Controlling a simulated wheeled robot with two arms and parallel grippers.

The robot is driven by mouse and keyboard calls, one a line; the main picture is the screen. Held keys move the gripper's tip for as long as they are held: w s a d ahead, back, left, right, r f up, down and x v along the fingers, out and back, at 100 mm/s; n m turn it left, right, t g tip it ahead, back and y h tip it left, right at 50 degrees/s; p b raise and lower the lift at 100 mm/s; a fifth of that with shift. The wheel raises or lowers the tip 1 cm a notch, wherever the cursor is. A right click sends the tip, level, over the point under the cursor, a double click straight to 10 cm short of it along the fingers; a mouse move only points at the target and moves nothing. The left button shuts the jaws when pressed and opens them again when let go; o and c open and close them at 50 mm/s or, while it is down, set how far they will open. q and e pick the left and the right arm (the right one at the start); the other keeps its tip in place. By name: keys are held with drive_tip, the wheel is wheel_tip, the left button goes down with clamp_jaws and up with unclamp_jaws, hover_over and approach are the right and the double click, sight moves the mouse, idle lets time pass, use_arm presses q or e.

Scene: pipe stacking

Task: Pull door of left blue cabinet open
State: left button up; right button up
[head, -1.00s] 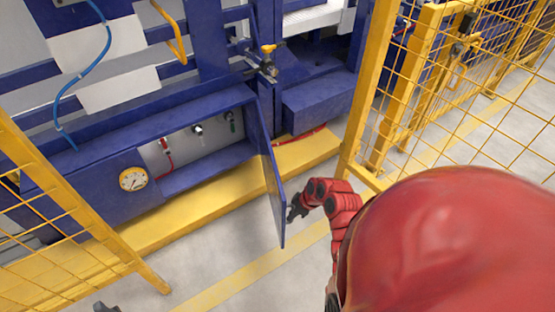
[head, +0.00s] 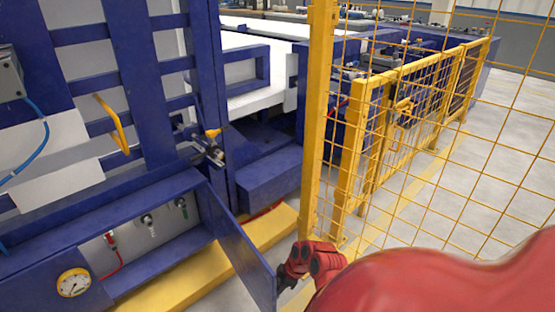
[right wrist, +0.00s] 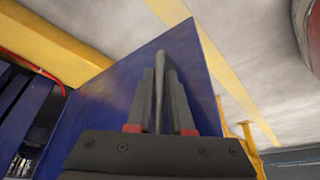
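The left blue cabinet (head: 30,287) is at the lower left of the head view. Its door (head: 236,247) stands swung outward, hinged at the opening's right side, and the interior shows. The door also fills the middle of the right wrist view (right wrist: 110,105). My right gripper (head: 286,284) is at the door's outer face near its free edge. In the right wrist view its fingers (right wrist: 160,95) are close together around a thin grey bar, apparently the door's handle. The contact itself is partly hidden. My left gripper is not in view.
Inside the cabinet are a red valve with a hose (head: 112,243) and small fittings (head: 148,222). A yellow mesh fence (head: 430,140) stands close on the right. A yellow base beam (head: 180,281) runs below the cabinet. Grey floor (head: 400,232) is beyond the fence.

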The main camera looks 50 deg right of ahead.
drive_tip(key=o, duration=0.3)
drive_tip(key=shift+o, duration=0.2)
drive_tip(key=p+v, duration=0.6)
drive_tip(key=v, duration=1.1)
drive_tip(key=shift+r, duration=0.2)
drive_tip(key=shift+s, duration=0.15)
